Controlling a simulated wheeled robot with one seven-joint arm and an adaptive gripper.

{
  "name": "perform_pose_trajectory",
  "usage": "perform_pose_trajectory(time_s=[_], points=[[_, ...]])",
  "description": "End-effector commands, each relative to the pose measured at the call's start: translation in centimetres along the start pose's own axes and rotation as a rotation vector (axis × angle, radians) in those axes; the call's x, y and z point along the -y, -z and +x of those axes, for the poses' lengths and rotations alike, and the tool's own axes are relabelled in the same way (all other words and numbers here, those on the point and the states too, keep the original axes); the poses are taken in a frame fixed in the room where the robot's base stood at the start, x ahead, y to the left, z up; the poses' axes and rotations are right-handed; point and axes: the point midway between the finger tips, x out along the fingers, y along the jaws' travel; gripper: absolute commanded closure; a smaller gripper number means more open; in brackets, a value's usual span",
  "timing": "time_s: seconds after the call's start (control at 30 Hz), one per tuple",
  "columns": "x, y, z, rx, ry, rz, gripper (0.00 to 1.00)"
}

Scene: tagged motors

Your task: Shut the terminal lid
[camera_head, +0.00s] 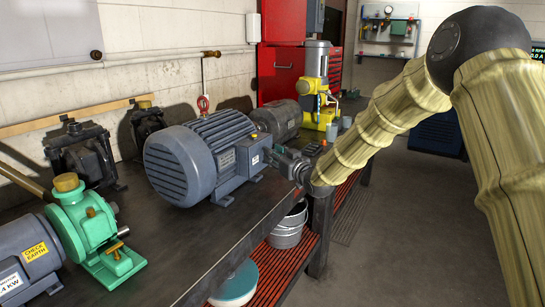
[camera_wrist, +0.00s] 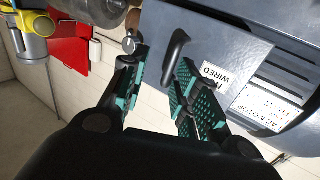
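A large blue-grey motor (camera_head: 200,160) lies on the dark bench, its finned end toward the left. Its terminal box (camera_head: 250,155) is on the side facing my gripper (camera_head: 287,161). In the wrist view, a blue-grey panel that looks like the terminal lid (camera_wrist: 220,28) carries a black bar handle (camera_wrist: 174,55) and a white label reading "WIRED".
A green pump (camera_head: 95,232) and another blue-grey motor (camera_head: 22,262) stand at the near left. A grey cylindrical motor (camera_head: 277,120) and a yellow machine (camera_head: 316,92) stand behind my gripper. The floor at right is open.

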Motion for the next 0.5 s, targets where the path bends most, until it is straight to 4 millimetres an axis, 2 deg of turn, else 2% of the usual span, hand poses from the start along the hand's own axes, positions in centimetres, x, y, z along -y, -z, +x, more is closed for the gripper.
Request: perform_pose_trajectory(time_s=[0.03,0.5], points=[[-0.3,0.59,0.13,-0.009,-0.004,-0.001,0.7],[0.17,0.07,0.06,-0.001,0.003,-0.001,0.7]])
